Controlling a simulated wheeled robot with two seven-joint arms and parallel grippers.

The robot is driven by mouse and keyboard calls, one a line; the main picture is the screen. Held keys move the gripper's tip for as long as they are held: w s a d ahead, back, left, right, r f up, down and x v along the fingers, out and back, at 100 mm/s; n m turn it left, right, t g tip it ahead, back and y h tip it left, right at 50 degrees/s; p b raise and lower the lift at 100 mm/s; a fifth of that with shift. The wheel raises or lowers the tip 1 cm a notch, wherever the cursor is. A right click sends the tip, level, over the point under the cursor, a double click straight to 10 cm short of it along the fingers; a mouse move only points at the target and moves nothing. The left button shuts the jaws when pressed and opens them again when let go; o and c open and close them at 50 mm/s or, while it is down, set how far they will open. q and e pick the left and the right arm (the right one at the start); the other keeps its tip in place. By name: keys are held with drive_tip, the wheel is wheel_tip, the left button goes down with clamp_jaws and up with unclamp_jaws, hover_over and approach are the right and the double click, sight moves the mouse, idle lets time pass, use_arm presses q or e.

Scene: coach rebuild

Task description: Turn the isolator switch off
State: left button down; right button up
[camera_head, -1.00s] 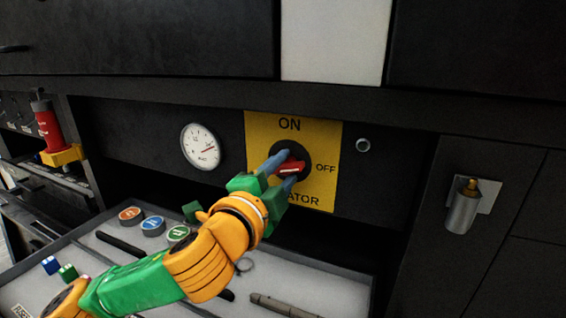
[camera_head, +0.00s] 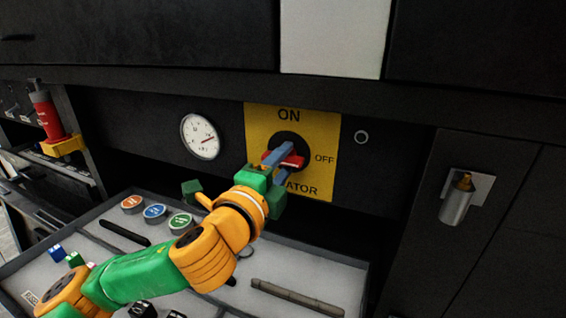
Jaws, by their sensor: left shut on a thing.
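The isolator switch has a red handle (camera_head: 294,160) on a black round dial, on a yellow plate (camera_head: 326,118) marked ON at the top and OFF at the right. The handle lies roughly level, its right end towards the OFF mark. My left gripper (camera_head: 281,164) comes in from the lower left and is shut on the handle, with one blue-grey finger above it and one below. The fingers hide part of the handle and dial, and the gripper covers the start of the plate's lower word. My right gripper is not in view.
A round gauge (camera_head: 200,136) is left of the plate. A grey tray (camera_head: 75,232) below holds coloured round tins, a dark bar and a long tool (camera_head: 298,297). A red bottle (camera_head: 46,117) stands far left. A metal holder (camera_head: 457,205) is on the right panel.

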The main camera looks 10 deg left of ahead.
sight(284, 165)
use_arm(q)
drive_tip(key=shift+c, duration=1.9)
unclamp_jaws()
drive_tip(key=s, duration=0.1)
drive_tip(key=s+b, duration=0.1)
drive_tip(key=s, duration=0.1)
drive_tip(key=shift+s+a+f, duration=0.15)
drive_tip(key=shift+s+a, duration=0.15)
drive_tip(key=shift+s, duration=0.05)
drive_tip(key=shift+s+a+b, duration=0.2)
drive_tip(key=shift+s+b, duration=0.65)
drive_tip(key=shift+b, duration=0.9)
drive_tip(key=shift+s+a+b, duration=0.2)
drive_tip(key=shift+s+b, duration=0.6)
drive_tip(key=shift+b, duration=0.9)
